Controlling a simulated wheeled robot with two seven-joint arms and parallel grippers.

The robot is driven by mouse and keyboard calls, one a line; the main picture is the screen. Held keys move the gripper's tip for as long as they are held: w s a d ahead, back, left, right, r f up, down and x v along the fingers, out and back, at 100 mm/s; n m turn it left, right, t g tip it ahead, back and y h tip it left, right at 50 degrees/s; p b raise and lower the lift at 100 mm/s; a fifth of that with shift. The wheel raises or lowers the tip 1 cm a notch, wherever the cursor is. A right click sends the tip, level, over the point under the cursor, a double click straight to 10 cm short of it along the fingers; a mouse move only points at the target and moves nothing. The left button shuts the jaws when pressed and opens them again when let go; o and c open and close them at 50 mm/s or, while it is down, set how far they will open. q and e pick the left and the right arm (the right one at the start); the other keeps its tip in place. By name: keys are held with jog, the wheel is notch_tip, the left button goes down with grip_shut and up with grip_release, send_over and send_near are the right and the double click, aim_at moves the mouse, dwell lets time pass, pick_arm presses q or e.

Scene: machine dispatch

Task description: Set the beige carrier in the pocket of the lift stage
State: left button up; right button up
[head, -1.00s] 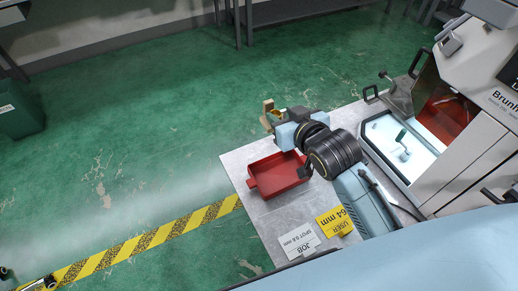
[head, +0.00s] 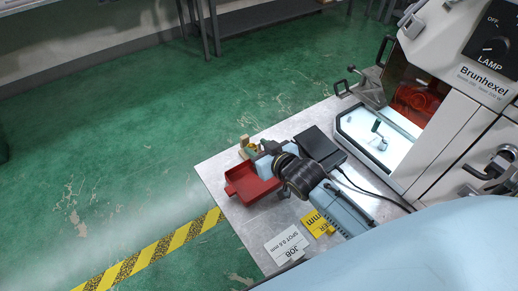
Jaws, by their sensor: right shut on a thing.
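The beige carrier (head: 244,143) is small and partly hidden by my right gripper (head: 257,150), which is shut on it. The gripper and carrier are over the far part of the table, just beyond the red tray; I cannot tell whether the carrier touches the table. The machine's lit chamber (head: 363,140) is to the right, with a small green part (head: 377,127) standing on its white floor. I cannot make out the lift stage's pocket for sure. My left gripper is out of view.
A red tray (head: 240,187) sits at the table's left edge. A black box (head: 318,144) with a cable lies beside my right wrist. White (head: 287,244) and yellow (head: 318,224) cards lie at the front. The grey table (head: 215,171) borders open green floor.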

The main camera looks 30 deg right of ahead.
jog(key=o, duration=1.1)
jog(key=shift+c, duration=0.2)
jog(key=shift+s+r, duration=0.1)
jog(key=shift+r, duration=0.05)
jog(key=p+v, duration=0.2)
jog(key=v, duration=0.9)
jog(key=shift+s, duration=0.4)
